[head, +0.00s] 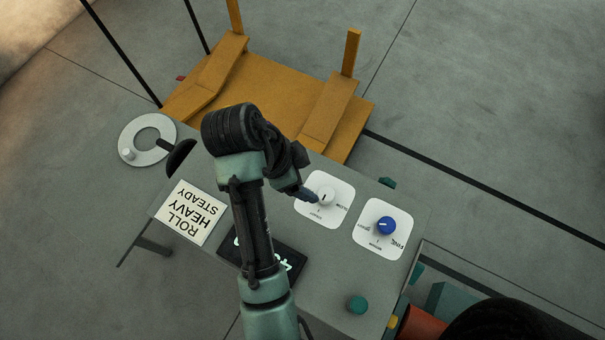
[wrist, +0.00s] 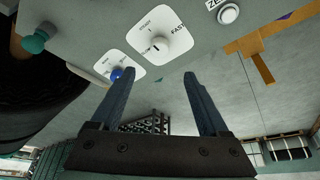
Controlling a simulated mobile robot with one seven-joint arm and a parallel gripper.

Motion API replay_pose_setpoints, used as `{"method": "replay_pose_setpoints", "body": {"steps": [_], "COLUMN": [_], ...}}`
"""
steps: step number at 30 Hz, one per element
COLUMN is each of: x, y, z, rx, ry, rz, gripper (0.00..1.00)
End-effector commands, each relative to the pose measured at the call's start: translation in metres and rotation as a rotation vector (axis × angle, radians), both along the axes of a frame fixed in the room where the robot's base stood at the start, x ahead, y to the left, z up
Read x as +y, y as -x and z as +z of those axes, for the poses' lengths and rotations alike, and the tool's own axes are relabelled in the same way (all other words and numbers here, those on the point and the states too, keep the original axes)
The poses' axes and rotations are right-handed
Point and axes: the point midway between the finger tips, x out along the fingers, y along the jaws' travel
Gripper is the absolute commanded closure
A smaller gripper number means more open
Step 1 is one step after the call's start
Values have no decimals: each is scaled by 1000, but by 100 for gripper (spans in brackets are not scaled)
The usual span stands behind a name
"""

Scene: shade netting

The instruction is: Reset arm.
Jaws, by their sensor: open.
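My arm reaches up over the grey table (head: 200,250) in the head view, and my gripper (head: 308,195) hangs beside the white dial plate (head: 335,214). In the wrist view my gripper (wrist: 157,76) has two blue fingers spread apart with nothing between them. The white knob (wrist: 157,45) on the plate marked FAST lies beyond the fingertips, apart from them in the picture. A second plate with a blue knob (head: 386,225) is to the right in the head view; the blue knob (wrist: 123,74) also shows by the left finger in the wrist view.
A ROLL HEAVY STEADY card (head: 190,212), a grey ring-shaped dial (head: 131,137) and a dark display (head: 292,263), partly hidden by my arm, are on the table. A green knob (head: 357,304) sits near its front right. An orange wooden frame (head: 275,95) stands behind.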

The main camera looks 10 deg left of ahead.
Motion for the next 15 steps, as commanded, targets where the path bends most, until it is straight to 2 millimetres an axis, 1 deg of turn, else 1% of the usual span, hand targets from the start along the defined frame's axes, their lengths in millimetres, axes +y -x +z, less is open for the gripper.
{"method": "replay_pose_setpoints", "body": {"steps": [4,15], "x": [3,3], "y": [1,2], "z": [7,7], "rx": [-1,0], "ry": [0,0], "rz": [0,1], "gripper": [22,22]}}
